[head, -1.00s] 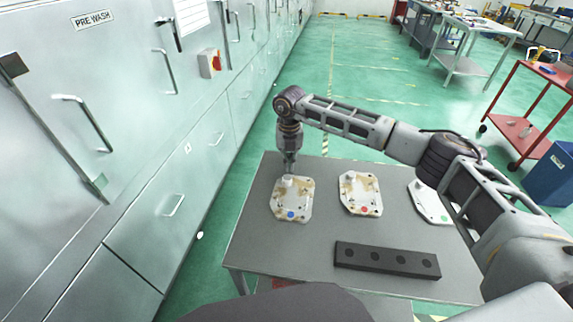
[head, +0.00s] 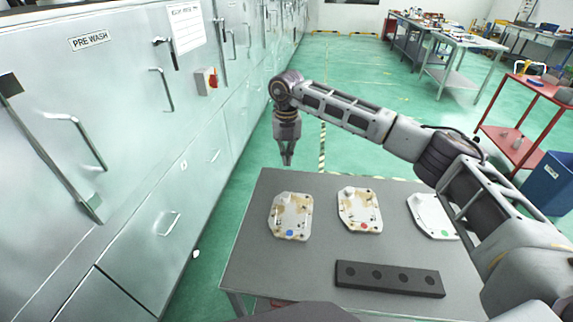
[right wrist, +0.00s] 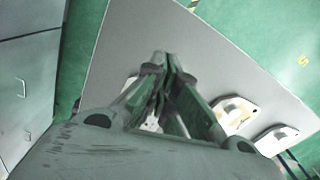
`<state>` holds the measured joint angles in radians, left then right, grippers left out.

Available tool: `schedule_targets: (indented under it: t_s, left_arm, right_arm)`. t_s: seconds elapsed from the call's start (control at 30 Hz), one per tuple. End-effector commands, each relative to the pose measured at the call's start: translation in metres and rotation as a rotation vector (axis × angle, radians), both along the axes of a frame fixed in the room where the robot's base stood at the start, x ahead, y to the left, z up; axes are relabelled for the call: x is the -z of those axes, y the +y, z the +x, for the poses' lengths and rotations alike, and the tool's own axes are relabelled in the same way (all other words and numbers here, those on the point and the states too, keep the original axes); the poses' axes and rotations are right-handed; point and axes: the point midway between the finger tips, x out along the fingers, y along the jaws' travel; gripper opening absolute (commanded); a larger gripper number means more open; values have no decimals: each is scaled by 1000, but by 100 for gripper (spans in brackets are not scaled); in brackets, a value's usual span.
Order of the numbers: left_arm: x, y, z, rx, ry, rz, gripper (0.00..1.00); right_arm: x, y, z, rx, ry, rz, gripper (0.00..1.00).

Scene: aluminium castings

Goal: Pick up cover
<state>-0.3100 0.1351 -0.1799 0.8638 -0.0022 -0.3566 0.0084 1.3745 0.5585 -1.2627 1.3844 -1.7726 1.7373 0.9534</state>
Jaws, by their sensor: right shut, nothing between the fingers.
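Three whitish covers lie flat on the grey table (head: 310,265). The left cover (head: 291,216) has brown stains and a blue dot. The middle cover (head: 359,210) has brown stains and a red dot. The right cover (head: 431,214) is cleaner, with a green dot, and is partly hidden by my arm. My right gripper (head: 287,160) is shut and empty, pointing down above and beyond the left cover, apart from it. In the right wrist view my gripper (right wrist: 162,62) hides most of one cover; two other covers show at the right. My left gripper is not in view.
A black bar with several round holes (head: 389,278) lies at the table's front. Grey washer cabinets (head: 120,150) stand along the left. A red cart (head: 520,125) and a blue bin (head: 548,184) stand at the right. The table between covers and bar is clear.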

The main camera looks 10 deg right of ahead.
Motion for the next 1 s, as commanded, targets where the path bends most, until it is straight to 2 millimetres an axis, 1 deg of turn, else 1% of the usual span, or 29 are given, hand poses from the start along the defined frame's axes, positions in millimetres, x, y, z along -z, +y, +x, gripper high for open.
schedule_targets:
  t_s: [0.1,0.2,0.5,0.57,0.73,0.87,0.9,1.0]
  left_arm:
    - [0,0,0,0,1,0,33]
    - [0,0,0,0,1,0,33]
    - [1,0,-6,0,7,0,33]
    - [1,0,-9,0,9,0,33]
    - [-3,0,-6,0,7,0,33]
    - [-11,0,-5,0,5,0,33]
    - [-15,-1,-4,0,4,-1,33]
    - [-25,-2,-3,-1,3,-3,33]
  right_arm:
    - [-9,0,0,0,-2,0,0]
    - [-13,0,0,0,-1,0,0]
    - [-14,0,0,0,-1,0,0]
    - [-14,0,0,0,0,0,6]
    - [-10,0,-2,0,11,0,28]
    - [-2,-2,-8,3,39,-1,45]
    - [2,-5,-10,8,51,-2,50]
    - [14,-16,-18,24,87,-5,51]
